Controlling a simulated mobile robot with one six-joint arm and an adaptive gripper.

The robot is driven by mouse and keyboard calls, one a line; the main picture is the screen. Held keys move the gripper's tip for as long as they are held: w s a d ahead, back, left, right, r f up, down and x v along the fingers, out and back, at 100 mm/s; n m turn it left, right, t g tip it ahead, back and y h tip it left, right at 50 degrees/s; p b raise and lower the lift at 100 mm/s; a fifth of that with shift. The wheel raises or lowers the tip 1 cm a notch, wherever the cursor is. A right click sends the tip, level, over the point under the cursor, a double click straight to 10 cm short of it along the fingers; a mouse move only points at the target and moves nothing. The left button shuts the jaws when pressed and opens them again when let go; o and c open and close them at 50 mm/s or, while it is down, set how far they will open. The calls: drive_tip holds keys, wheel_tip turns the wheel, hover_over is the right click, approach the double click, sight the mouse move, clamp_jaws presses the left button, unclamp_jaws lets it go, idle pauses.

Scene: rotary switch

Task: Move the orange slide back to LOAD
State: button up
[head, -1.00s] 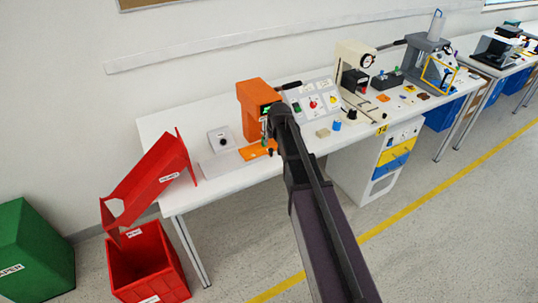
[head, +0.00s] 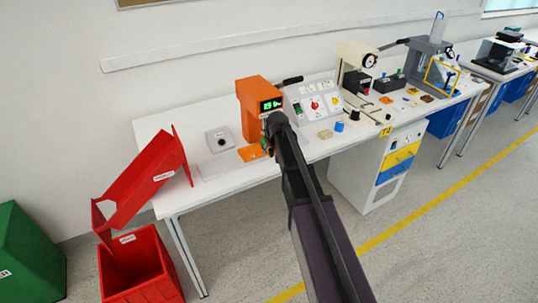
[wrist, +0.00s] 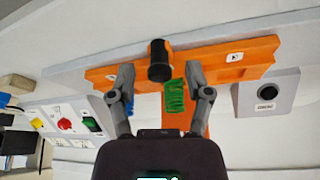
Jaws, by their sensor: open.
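The orange slide (head: 250,154) lies at the foot of the orange machine (head: 250,98) on the white table. In the wrist view the slide (wrist: 245,56) runs across the top as a long orange bar with a black knob (wrist: 159,66) standing up from it. My gripper (wrist: 159,82) is open, one finger on each side of the knob; I cannot tell whether either finger touches it. A green part (wrist: 174,97) shows between the fingers, near the knob. In the head view my arm hides the gripper and knob. The marks on the slide are too small to read.
A grey box with a black dial (head: 220,139) stands left of the machine. A control panel with coloured knobs (head: 315,103) stands to its right. A red chute (head: 145,180) and red bin (head: 140,270) are at the table's left end.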

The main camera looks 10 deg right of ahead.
drive_tip(key=shift+w+f, duration=0.15)
drive_tip(key=shift+f, duration=0.2)
